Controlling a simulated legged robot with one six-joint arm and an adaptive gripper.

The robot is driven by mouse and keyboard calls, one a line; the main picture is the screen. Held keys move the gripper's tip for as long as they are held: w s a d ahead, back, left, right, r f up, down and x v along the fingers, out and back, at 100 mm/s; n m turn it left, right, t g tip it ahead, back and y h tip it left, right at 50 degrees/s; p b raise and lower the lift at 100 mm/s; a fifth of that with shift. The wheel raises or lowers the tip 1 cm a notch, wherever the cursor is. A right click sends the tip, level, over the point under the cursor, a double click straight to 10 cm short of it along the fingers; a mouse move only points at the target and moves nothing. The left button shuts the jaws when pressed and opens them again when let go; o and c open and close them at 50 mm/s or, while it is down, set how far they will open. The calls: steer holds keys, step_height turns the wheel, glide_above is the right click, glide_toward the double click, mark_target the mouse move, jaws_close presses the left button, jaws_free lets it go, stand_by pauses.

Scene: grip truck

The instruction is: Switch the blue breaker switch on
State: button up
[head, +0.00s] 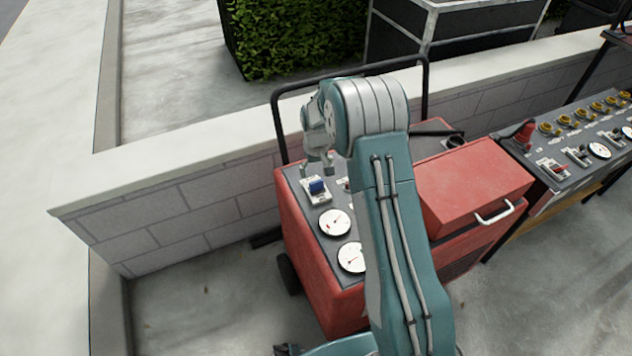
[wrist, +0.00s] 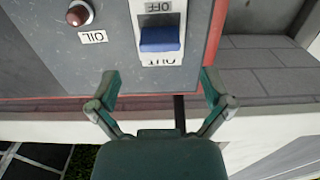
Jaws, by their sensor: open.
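The blue breaker switch (head: 316,186) sits in a pale housing on the grey top panel of the red cart, near its far left corner. In the wrist view the blue switch (wrist: 161,39) is at the lower end of its white housing, with an upside-down OFF label above it. Another upside-down label below it is hard to read. My gripper (head: 318,168) is just above and behind the switch in the head view. In the wrist view my gripper (wrist: 160,88) is open and empty, its two fingers spread below the switch in the picture. Contact with the switch is not visible.
The red cart (head: 310,260) also carries two white dials (head: 335,222) and a red box (head: 475,180). An OIL label and a dark red indicator (wrist: 80,13) lie left of the switch. A low wall (head: 160,215) runs behind. A second panel (head: 590,140) stands right.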

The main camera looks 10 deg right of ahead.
mark_target(316, 181)
step_height(316, 181, down, 5)
steer(key=shift+f, duration=0.2)
steer(key=c, duration=1.1)
